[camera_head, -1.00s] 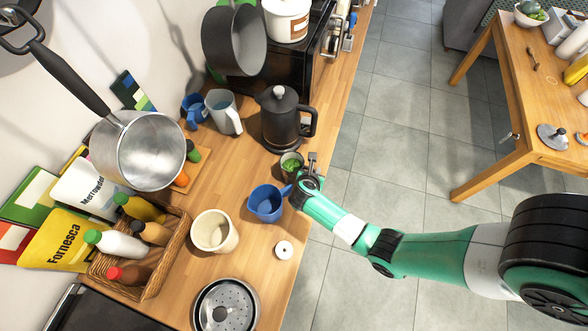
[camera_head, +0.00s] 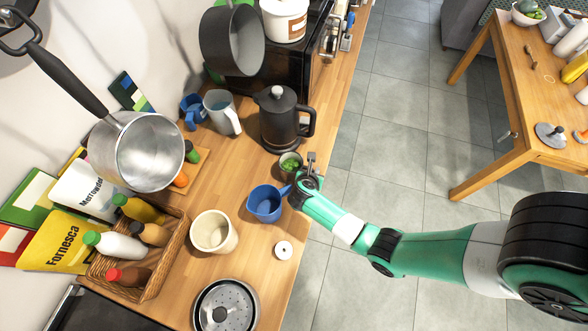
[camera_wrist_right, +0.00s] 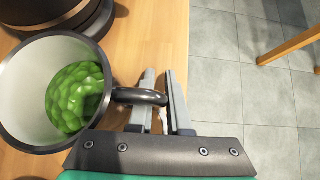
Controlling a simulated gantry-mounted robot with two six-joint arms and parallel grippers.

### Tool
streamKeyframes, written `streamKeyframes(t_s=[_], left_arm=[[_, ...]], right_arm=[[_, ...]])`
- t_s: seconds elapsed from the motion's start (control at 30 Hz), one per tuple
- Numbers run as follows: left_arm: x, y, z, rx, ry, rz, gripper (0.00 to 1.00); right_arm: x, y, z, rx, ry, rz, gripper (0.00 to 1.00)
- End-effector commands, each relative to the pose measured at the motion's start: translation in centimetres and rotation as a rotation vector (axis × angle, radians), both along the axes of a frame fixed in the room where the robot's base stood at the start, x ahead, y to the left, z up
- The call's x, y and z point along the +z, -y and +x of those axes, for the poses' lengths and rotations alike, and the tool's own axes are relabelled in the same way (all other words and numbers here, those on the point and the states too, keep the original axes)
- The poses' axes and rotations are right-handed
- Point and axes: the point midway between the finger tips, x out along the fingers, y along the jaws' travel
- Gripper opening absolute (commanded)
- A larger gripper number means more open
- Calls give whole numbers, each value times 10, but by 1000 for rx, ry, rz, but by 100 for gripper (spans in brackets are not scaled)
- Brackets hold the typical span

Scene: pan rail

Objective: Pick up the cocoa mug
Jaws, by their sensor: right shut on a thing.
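A small grey mug (camera_head: 283,171) with a pale inside and green pieces in it stands near the counter's right edge. In the right wrist view this mug (camera_wrist_right: 25,128) fills the left side, its dark handle reaching to my fingers. My right gripper (camera_wrist_right: 160,88) is shut on that handle. In the head view my right gripper (camera_head: 311,160) is at the mug's right side, partly covered by my wrist. A blue mug (camera_head: 266,205) stands just in front, and a cream mug (camera_head: 213,232) to its left. No cocoa is visible in any mug. My left gripper is out of view.
A black kettle (camera_head: 280,120) stands just behind the grey mug. A wicker basket (camera_head: 165,255) of bottles is at the left.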

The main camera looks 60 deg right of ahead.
Motion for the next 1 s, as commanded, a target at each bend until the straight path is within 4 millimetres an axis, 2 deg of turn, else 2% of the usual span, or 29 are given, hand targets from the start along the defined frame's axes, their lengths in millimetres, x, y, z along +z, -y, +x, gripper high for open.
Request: streamKeyframes(t_s=[0.27,0.37,0.47,0.73,1.0], left_arm=[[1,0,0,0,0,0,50],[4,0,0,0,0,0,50],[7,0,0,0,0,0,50],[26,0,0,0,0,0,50],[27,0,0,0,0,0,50]], right_arm=[[6,0,1,-1,4,-1,0],[16,0,1,-1,5,-1,0],[35,0,1,-1,8,-1,0],[95,-21,-46,1,5,0,0],[117,-45,-99,3,2,-1,0]])
